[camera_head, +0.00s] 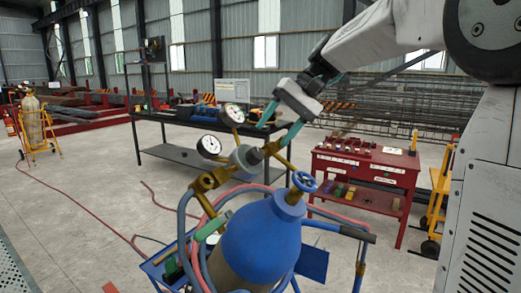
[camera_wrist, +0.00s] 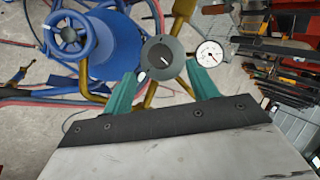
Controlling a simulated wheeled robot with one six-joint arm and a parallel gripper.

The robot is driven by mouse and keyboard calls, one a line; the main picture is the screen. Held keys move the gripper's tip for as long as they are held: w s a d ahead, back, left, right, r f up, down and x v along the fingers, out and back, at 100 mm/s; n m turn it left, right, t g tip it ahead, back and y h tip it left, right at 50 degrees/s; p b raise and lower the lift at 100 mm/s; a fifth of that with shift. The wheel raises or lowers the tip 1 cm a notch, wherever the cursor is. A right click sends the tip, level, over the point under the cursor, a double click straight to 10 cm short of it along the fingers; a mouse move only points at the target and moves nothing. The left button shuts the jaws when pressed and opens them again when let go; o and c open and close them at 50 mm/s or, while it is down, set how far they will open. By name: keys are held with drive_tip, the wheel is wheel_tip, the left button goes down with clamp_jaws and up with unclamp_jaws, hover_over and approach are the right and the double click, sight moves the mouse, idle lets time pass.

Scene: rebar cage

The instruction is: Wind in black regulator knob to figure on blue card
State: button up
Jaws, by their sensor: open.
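The regulator sits on a blue gas cylinder (camera_head: 262,240) and carries two white-faced gauges, one upper (camera_head: 234,115) and one on the left (camera_head: 209,146). Its round dark grey-black knob (camera_head: 255,156) faces my gripper (camera_head: 277,128). In the wrist view the knob (camera_wrist: 160,60) shows a white pointer mark and lies just beyond and between the teal fingertips of my gripper (camera_wrist: 163,85). The fingers are spread with a gap on each side. A blue panel (camera_head: 313,262) hangs right of the cylinder. I cannot read any figure on it or tell if it is the card.
A blue valve handwheel (camera_head: 304,182) tops the cylinder, close to the knob. Hoses loop around the trolley. A dark workbench (camera_head: 165,139) stands behind, and a red tool cart (camera_head: 365,172) stands right. Open concrete floor (camera_head: 70,205) lies left.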

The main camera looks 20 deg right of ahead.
sight(259, 153)
drive_tip(key=x, duration=0.6)
drive_tip(key=shift+a+f, duration=0.2)
drive_tip(key=c, duration=1)
